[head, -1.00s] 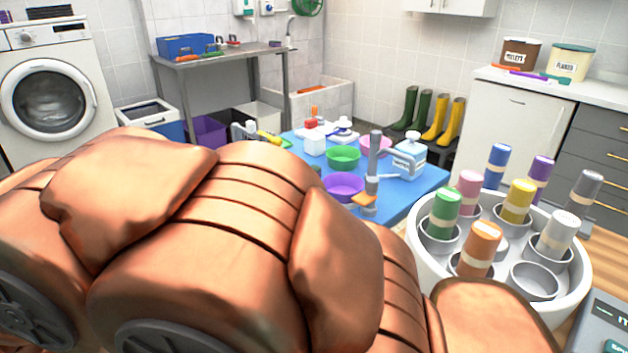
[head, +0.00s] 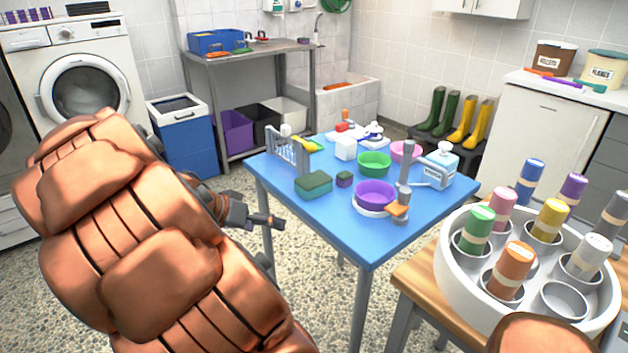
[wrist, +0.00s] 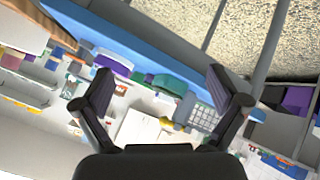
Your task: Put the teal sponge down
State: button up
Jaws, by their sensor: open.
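The teal sponge (head: 314,186), a block with a dark green top, lies flat on the blue table (head: 330,220) near its front left part. It also shows in the wrist view (wrist: 171,84). My gripper (head: 268,222) is beside the table's left front edge, left of the sponge and apart from it. In the wrist view my gripper (wrist: 160,76) has its two fingers spread wide with nothing held between them. My arm hides part of the gripper in the head view.
A wire rack (head: 287,152) stands behind the sponge to the left. A small purple block (head: 344,179) and a purple bowl (head: 375,194) are to its right. A green bowl (head: 374,163) is farther back. A white holder (head: 455,285) with several coloured tubes stands at right.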

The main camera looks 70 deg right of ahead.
aim_at(314, 179)
jog(key=d+m+h, duration=0.1)
jog(key=d+m, duration=0.1)
jog(key=d, duration=0.3)
jog(key=d+r+m+g+h+p, duration=0.1)
jog(key=d+m, duration=0.1)
jog(key=d, duration=0.4)
jog(key=d+r+m+h+p, duration=0.1)
jog(key=d+m, duration=0.1)
jog(key=d, duration=0.3)
jog(key=shift+w+d, duration=0.15)
jog(key=shift+w, duration=0.25)
jog(key=shift+h, duration=0.3)
jog(key=shift+s+r+p+x, duration=0.15)
jog(key=shift+p+x, duration=0.2)
jog(key=shift+x, duration=1.55)
jog(key=shift+s+r+p+x, duration=0.1)
jog(key=shift+p+x, duration=0.25)
jog(key=shift+x, duration=1.6)
jog(key=c, duration=0.9)
jog(key=shift+r, duration=0.55)
jog(key=r, duration=0.2)
jog(key=shift+w+a+r+b, duration=0.15)
jog(key=shift+a+r+b, duration=0.15)
jog(key=shift+b, duration=0.1)
jog(key=w+a+r+b, duration=0.1)
jog(key=w+a+b, duration=0.1)
jog(key=a, duration=1.3)
jog(key=shift+w+r, duration=0.15)
jog(key=shift+w, duration=0.45)
